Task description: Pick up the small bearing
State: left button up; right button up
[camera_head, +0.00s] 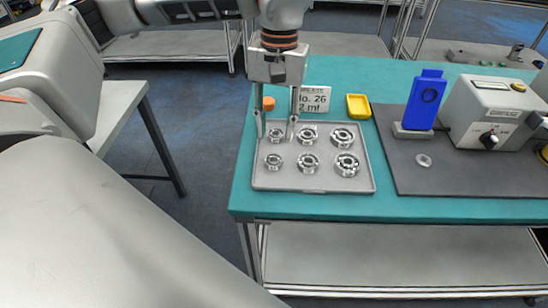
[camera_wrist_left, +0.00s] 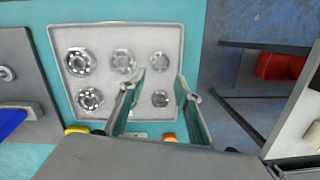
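Two small bearings sit in the left column of a light grey tray (camera_head: 325,183). The far small bearing (camera_head: 276,135) shows between the fingertips of my left gripper (camera_head: 276,138), and the near small bearing (camera_head: 273,162) is just in front of them. In the left wrist view the far one (camera_wrist_left: 161,98) lies between the open fingers (camera_wrist_left: 160,82), and the near one (camera_wrist_left: 159,61) is just beyond the tips. The left gripper is open, pointing down over the tray and holding nothing. Whether the tips touch the tray is unclear. My right gripper is not in view.
Medium bearings (camera_head: 308,162) and large bearings (camera_head: 347,165) fill the tray's other columns. Behind it are a label sign (camera_head: 314,98), an orange object (camera_head: 268,103) and a yellow dish (camera_head: 358,106). A blue device (camera_head: 425,102) and a grey machine (camera_head: 490,112) stand on a dark mat at right.

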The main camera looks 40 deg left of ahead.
aim_at(274, 163)
pick_arm(q)
jog(key=f, duration=0.4)
jog(key=s+f, duration=0.1)
jog(key=f, duration=0.2)
jog(key=shift+s+d, duration=0.1)
jog(key=shift+d, duration=0.1)
jog(key=c, duration=0.8)
